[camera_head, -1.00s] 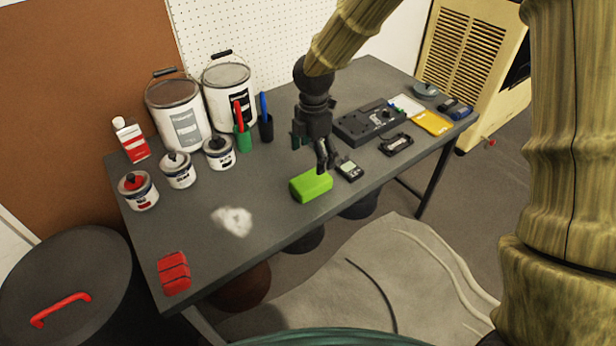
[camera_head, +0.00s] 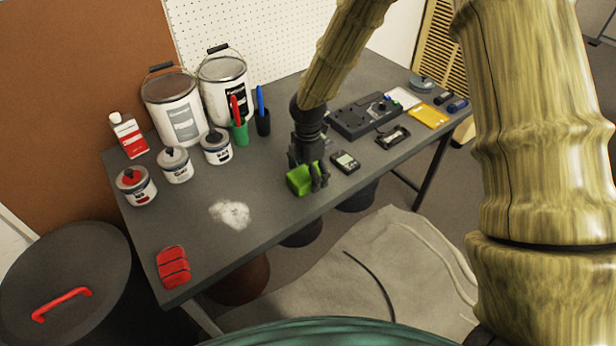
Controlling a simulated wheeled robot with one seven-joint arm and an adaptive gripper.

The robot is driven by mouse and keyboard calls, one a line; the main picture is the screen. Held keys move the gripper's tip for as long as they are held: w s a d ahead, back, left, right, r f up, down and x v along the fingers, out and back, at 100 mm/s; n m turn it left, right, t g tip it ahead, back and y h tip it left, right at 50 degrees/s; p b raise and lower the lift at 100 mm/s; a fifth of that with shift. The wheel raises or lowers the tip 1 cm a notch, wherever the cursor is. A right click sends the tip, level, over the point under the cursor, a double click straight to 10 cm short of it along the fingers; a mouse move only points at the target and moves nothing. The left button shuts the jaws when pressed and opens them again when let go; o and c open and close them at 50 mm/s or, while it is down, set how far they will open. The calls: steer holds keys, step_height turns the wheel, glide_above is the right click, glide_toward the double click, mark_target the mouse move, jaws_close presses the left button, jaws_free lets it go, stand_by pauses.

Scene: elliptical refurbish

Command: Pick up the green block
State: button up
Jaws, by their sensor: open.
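The green block (camera_head: 299,181) lies on the grey table near its front edge, in the middle of the head view. My gripper (camera_head: 308,181) is down at the block, pointing downward, with dark fingers in front of and behind its right part. The jaws are open. The fingers hide the block's right end, and I cannot tell whether they touch it.
A small dark meter (camera_head: 345,162) lies just right of the gripper. A larger dark device (camera_head: 362,118) is behind it. Paint cans (camera_head: 217,148) and pen cups (camera_head: 240,134) stand to the left and back.

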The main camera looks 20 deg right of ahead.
steer(key=shift+f, duration=0.2)
steer(key=c, duration=1.1)
steer(key=shift+r, duration=0.15)
steer(key=shift+r, duration=0.65)
step_height(320, 180, up, 2)
steer(key=shift+r, duration=0.1)
steer(key=s+a, duration=0.1)
steer(key=s, duration=0.4)
steer(key=s+a+r+b, duration=0.1)
steer(key=s, duration=0.4)
steer(key=s+a+b, duration=0.1)
steer(key=s, duration=0.4)
steer(key=shift+s+a+r, duration=0.15)
steer(key=shift+s+a, duration=0.15)
